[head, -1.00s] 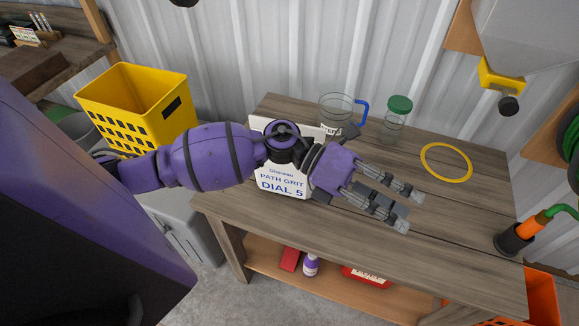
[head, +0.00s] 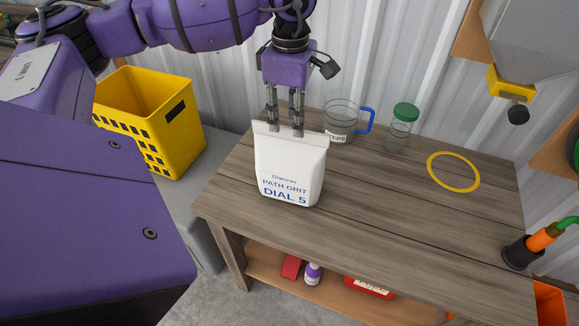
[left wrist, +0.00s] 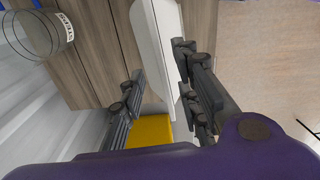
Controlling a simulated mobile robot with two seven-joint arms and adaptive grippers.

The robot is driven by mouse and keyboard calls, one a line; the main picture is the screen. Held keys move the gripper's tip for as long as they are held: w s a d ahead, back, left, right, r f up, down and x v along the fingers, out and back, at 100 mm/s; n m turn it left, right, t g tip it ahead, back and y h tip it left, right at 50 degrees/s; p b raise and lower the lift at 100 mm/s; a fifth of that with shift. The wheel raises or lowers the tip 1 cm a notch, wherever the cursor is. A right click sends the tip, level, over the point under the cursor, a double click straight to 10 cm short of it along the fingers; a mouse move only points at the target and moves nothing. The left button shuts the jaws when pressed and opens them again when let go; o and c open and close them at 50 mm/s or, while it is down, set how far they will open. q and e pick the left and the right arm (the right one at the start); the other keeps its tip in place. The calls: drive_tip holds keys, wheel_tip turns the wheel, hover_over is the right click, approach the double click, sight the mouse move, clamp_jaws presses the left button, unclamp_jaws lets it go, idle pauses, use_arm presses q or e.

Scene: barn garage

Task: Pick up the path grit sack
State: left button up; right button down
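The path grit sack (head: 290,170) is a white bag with blue lettering, standing upright on the wooden bench (head: 390,210) near its left end. My left gripper (head: 285,128) points down at the sack's top edge. In the left wrist view, the sack (left wrist: 158,40) lies between the spread fingers of my left gripper (left wrist: 160,92). A gap shows on one side, and the other fingers are close against or touching the sack; I cannot tell which. My right gripper is not in view.
A clear jug (head: 341,120) with a blue handle and a green-lidded jar (head: 402,128) stand behind the sack. A yellow ring (head: 453,172) lies on the right. A yellow basket (head: 160,130) stands left of the bench. The bench's front middle is clear.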

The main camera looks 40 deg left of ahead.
sight(290, 129)
use_arm(q)
wheel_tip(290, 129, down, 3)
drive_tip(key=shift+f, duration=0.35)
drive_tip(key=c, duration=0.5)
clamp_jaws()
drive_tip(key=shift+w, duration=0.1)
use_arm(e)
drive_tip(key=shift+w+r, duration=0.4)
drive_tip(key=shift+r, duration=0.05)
